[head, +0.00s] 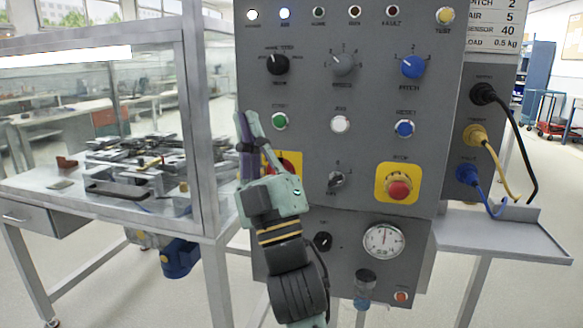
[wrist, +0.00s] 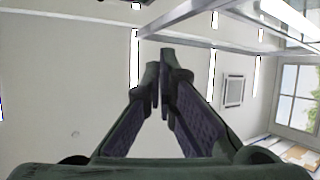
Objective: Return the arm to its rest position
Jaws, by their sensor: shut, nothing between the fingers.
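My gripper (head: 246,124) is raised in front of the left side of the grey control panel (head: 300,95) in the head view. Its fingers point up and are shut, with nothing held. My wrist covers part of a yellow-backed red control (head: 294,160) on the panel. The green button (head: 280,121) shows just right of the fingertips. In the wrist view the two fingers (wrist: 160,62) come together at the tips, with a pale wall and ceiling behind them.
A glass-walled enclosure (head: 195,120) with a metal frame stands close on the left. A red stop button (head: 398,189) and a gauge (head: 384,241) sit on the panel's lower right. Black, yellow and blue cables (head: 505,170) hang over a side shelf (head: 510,235) on the right.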

